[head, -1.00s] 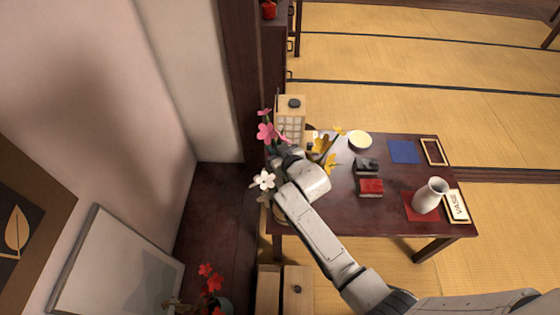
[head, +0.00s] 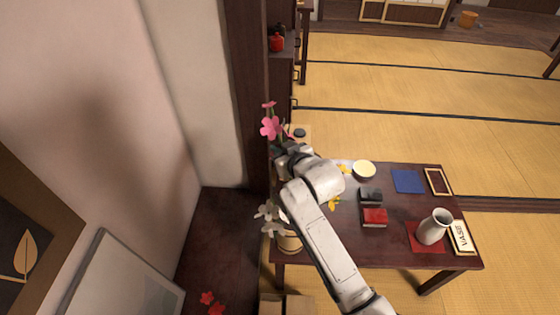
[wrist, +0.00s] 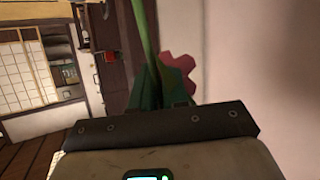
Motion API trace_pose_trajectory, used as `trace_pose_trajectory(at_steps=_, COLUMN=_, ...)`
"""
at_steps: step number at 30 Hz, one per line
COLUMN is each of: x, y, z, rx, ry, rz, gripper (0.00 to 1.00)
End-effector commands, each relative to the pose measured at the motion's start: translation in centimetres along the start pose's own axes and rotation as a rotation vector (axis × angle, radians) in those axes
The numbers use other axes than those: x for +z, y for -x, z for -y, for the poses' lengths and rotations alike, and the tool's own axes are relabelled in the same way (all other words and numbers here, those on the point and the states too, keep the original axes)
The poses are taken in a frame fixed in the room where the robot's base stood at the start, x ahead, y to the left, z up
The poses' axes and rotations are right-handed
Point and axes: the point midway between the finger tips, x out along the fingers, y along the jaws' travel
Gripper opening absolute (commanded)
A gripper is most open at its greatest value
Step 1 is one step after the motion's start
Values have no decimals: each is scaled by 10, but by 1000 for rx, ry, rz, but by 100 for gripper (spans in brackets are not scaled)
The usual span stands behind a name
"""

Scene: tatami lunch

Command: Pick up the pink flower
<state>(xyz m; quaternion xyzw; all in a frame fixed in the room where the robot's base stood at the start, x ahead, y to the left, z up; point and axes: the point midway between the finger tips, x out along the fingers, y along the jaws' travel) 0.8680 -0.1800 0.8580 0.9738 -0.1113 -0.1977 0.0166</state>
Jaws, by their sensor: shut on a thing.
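The pink flower (head: 270,127) stands upright at the left end of the low table, its blossoms above my gripper (head: 281,150). My gripper is shut on its green stem, and the arm hides part of the grip in the head view. In the wrist view the green stem (wrist: 147,35) rises from between the fingers of my gripper (wrist: 160,90), with one pink blossom (wrist: 180,67) at their right. The flower's lower end is hidden.
White flowers (head: 268,213) stand in a round container (head: 289,241) at the table's near left. A white vase (head: 433,228) stands on a red mat at the table's right. Black and red boxes (head: 374,217), a bowl (head: 364,170) and a blue mat (head: 407,181) lie between. A wooden post (head: 250,90) is close at left.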

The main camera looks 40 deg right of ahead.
Motion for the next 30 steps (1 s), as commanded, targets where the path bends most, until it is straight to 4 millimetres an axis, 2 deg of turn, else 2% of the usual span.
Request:
trace_pose_trajectory(at_steps=1, x=-11, y=4, z=0, rx=-1, ry=0, rz=-4, gripper=0)
trace_pose_trajectory(at_steps=18, x=-111, y=46, z=-8, rx=-1, ry=2, rz=-5, gripper=0)
trace_pose_trajectory(at_steps=30, x=-146, y=58, z=-11, rx=-1, ry=1, rz=-1, gripper=0)
